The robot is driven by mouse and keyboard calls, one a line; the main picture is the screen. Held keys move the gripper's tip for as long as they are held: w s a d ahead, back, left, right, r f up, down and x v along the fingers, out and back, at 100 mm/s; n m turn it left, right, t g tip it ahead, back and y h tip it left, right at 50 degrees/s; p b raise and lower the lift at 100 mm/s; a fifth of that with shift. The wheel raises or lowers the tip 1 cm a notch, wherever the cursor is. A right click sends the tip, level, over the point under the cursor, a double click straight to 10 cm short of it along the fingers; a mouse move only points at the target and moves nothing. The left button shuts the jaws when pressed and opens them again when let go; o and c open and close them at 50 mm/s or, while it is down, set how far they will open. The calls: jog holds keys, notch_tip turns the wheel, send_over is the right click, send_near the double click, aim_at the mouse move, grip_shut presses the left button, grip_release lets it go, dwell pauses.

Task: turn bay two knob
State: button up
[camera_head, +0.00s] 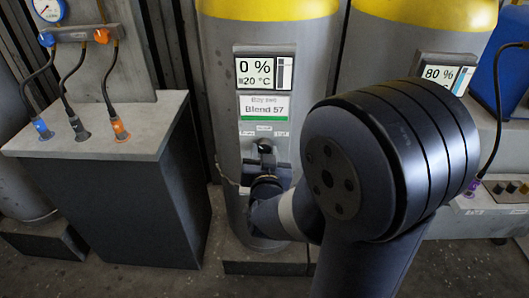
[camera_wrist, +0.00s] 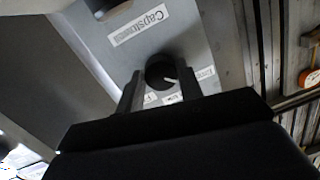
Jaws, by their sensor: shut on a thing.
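The bay two knob (camera_wrist: 160,68) is small, round and dark with a pale pointer line. It sits on the front of the grey bay two cylinder (camera_head: 222,110), under the screen reading 0 % and 20 °C and the label "Blend 57" (camera_head: 264,107). In the wrist view the fingers of my gripper (camera_wrist: 161,84) stand on either side of the knob, shut on it. In the head view my gripper (camera_head: 265,165) reaches the cylinder just below the label, and the knob is mostly hidden behind it.
A second cylinder (camera_head: 440,35) with a screen reading 80 % stands to the right, partly behind my arm. Floor shows between cabinet and cylinder.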

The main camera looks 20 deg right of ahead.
jog(key=shift+n+p, duration=0.3)
jog(key=shift+n, duration=0.9)
jog(key=o, duration=1)
jog(key=p+v, duration=0.1)
jog(key=v, duration=0.9)
jog(key=shift+s+a+p, duration=0.2)
jog(key=shift+s+p, duration=0.1)
jog(key=shift+s, duration=0.05)
jog(key=shift+w, duration=0.15)
